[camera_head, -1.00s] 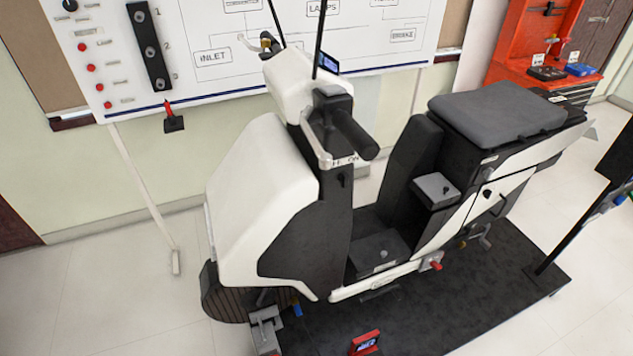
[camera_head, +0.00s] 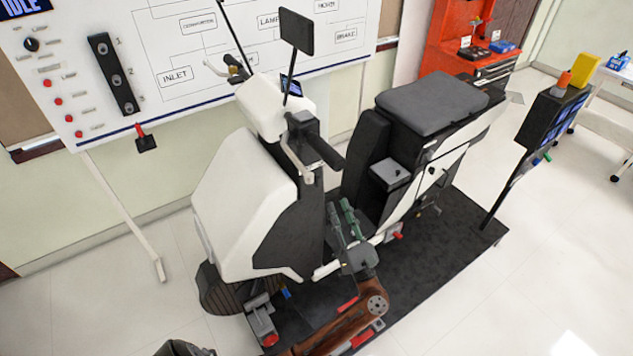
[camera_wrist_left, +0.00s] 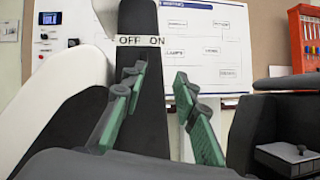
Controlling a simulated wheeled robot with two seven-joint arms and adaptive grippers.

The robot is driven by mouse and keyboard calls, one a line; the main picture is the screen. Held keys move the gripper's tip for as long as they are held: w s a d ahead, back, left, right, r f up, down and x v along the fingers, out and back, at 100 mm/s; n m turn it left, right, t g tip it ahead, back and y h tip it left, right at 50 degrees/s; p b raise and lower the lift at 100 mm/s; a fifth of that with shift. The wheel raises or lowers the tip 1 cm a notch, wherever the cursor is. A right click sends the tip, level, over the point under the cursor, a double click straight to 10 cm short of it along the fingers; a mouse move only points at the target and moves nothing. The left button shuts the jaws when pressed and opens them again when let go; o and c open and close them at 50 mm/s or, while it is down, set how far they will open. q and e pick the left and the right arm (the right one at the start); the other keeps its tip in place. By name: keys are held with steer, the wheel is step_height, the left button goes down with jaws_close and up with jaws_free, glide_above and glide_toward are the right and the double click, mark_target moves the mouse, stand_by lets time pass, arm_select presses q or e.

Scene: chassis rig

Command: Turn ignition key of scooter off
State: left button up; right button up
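The white and black scooter (camera_head: 238,205) stands on a dark mat, its front to the left. In the left wrist view, the OFF/ON label (camera_wrist_left: 139,40) is on the black front column (camera_wrist_left: 138,22), beyond my fingers. I cannot make out the ignition key; the left finger covers part of the column below the label. My left gripper (camera_head: 339,204) is between the front column and the seat, fingers pointing up in the head view. Its green fingers are apart with nothing between them in the left wrist view (camera_wrist_left: 160,76).
The handlebar grip (camera_head: 325,151) and brake lever (camera_head: 296,160) jut out above my left gripper. The seat (camera_head: 432,100) and a small grey box (camera_head: 391,172) stand to its right. A wall board (camera_head: 180,55) is behind. A dark stand (camera_head: 548,120) is at the right.

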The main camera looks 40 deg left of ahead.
mark_target(319, 183)
arm_select(q)
steer(key=a+r+n+g, duration=0.1)
steer(key=a, duration=0.1)
steer(key=w+a+r+n+g, duration=0.1)
steer(key=a, duration=0.2)
steer(key=a+r+n+g+p, duration=0.1)
steer(key=a+r+n, duration=0.1)
steer(key=shift+w+a, duration=0.25)
steer(key=shift+w, duration=0.1)
steer(key=shift+c, duration=0.6)
steer(key=shift+f, duration=0.1)
jaws_close()
